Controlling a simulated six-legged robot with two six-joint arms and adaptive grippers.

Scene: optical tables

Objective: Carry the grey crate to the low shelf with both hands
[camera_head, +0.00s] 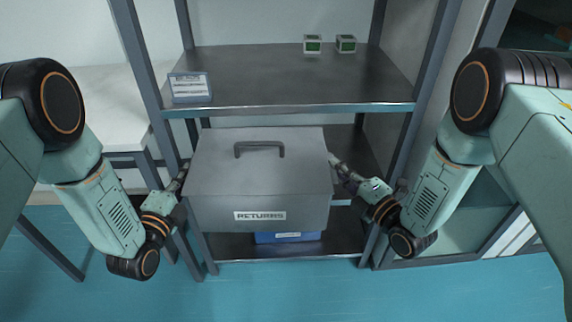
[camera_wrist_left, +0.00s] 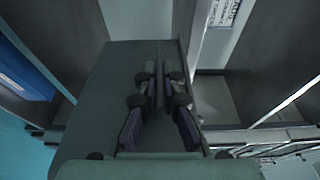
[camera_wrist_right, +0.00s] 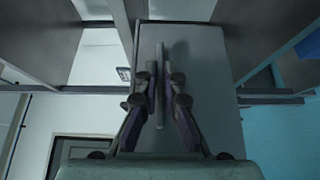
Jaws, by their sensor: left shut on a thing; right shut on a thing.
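The grey crate (camera_head: 262,180) is a lidded box with a dark handle on top and a "RETURNS" label on its front. It is level, in front of the shelf unit, between my two grippers. My left gripper (camera_head: 181,178) is shut on its left side, and the fingers (camera_wrist_left: 160,85) show against the crate wall (camera_wrist_left: 112,95) in the left wrist view. My right gripper (camera_head: 334,162) is shut on its right side; the right wrist view shows the fingers (camera_wrist_right: 161,80) on the crate wall (camera_wrist_right: 205,75). The low shelf (camera_head: 340,245) is partly hidden beneath the crate.
A blue bin (camera_head: 288,237) sits on the low shelf under the crate. The upper shelf (camera_head: 290,85) holds a small sign (camera_head: 189,88) and two small green-faced boxes (camera_head: 312,45). Shelf posts stand close on both sides. A white table (camera_head: 100,110) is at the left.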

